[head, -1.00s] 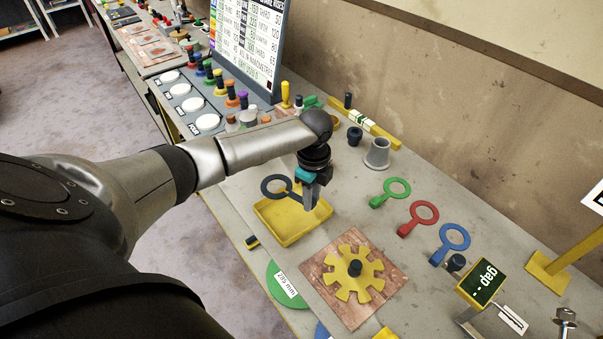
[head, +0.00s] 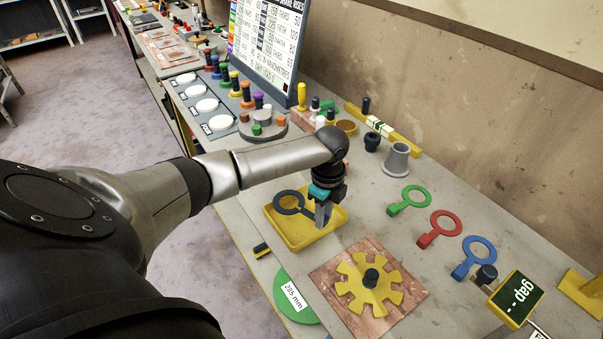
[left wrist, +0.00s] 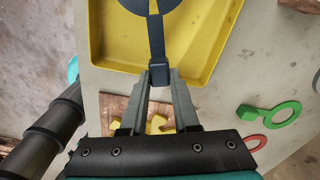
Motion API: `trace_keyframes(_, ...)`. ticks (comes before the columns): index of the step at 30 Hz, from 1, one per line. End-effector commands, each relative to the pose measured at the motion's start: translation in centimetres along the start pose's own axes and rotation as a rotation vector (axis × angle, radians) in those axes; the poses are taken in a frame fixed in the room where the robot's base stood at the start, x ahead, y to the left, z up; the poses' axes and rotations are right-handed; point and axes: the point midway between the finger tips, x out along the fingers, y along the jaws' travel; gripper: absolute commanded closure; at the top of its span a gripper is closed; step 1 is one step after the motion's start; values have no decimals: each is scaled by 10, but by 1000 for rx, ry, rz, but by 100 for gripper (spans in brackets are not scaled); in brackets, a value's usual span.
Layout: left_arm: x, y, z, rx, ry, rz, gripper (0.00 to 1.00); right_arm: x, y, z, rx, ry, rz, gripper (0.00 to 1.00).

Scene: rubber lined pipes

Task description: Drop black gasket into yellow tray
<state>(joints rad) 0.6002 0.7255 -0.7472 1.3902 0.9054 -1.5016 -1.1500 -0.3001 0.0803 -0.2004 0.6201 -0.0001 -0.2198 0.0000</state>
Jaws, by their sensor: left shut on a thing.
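The black gasket (head: 307,211), a dark ring with a flat handle, is over the yellow tray (head: 292,247). My left gripper (head: 323,222) is shut on the end of its handle. In the left wrist view the fingertips (left wrist: 160,78) pinch the block at the handle end, near the tray's edge. The gasket handle (left wrist: 156,40) reaches over the tray floor (left wrist: 195,45), and the ring is cut off at the top. Whether the gasket touches the tray floor I cannot tell. My right gripper is not in view.
Green (head: 393,209), red (head: 425,240) and blue (head: 461,270) ringed handles lie to the right of the tray. A yellow gear (head: 354,290) on a brown plate is in front. The bench edge is close on the tray's left.

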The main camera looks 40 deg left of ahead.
Motion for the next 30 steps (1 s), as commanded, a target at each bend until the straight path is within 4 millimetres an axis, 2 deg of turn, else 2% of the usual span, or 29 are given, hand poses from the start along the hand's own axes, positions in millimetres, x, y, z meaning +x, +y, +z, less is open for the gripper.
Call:
trace_keyframes(1, -1, 0, 0, 0, 0, -1, 100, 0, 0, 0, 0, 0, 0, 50)
trace_keyframes(2, -1, 0, 0, 0, 0, -1, 68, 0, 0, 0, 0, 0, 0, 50)
trace_keyframes(10, 0, 0, 0, 0, 0, -1, 37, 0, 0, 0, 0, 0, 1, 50)
trace_keyframes(20, -4, 0, 0, 0, 0, 0, 36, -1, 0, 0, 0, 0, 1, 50)
trace_keyframes(23, -15, -1, 0, 2, 0, -3, 36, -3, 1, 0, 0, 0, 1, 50)
trace_keyframes(26, -34, -1, 0, 1, 0, -5, 36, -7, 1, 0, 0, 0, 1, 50)
trace_keyframes(30, -69, -1, 0, 2, 0, -6, 36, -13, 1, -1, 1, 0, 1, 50)
